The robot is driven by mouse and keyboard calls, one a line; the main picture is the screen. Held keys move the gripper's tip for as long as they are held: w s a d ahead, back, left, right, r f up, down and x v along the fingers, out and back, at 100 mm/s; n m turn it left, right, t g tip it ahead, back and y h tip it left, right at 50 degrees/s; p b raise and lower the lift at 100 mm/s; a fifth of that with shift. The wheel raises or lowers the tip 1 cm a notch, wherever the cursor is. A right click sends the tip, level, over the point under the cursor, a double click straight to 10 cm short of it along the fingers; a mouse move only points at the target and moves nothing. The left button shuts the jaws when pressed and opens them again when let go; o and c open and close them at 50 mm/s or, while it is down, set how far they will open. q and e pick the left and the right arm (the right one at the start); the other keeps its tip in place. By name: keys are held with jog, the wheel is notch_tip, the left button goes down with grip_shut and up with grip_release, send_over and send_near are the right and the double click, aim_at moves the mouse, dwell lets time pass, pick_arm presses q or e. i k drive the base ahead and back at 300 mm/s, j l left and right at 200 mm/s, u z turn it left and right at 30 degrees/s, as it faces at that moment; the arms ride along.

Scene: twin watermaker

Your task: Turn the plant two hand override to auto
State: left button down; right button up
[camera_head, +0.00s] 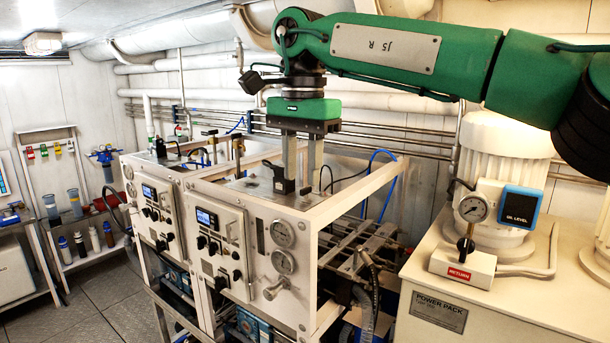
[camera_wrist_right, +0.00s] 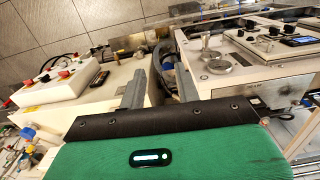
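Two watermaker units stand side by side, each with a front control panel. The nearer panel (camera_head: 222,248) has a lit display (camera_head: 207,218) and several black knobs (camera_head: 213,247). The farther panel (camera_head: 155,212) looks alike. Labels are too small to read, so I cannot tell which is plant two or where its override points. My right gripper (camera_head: 302,178) points down above the nearer unit's top, behind its front panel. Its fingers are apart and empty; in the right wrist view they (camera_wrist_right: 160,85) also stand apart. My left gripper is not in view.
Two gauges (camera_head: 283,235) sit right of the nearer panel. White frame bars (camera_head: 365,195) and hoses lie right of the gripper. A power pack (camera_head: 480,310) with a white motor stands at right. A box with red buttons (camera_wrist_right: 45,85) shows in the wrist view. Floor at left is clear.

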aim_at(304, 192)
jog(key=i, duration=0.95)
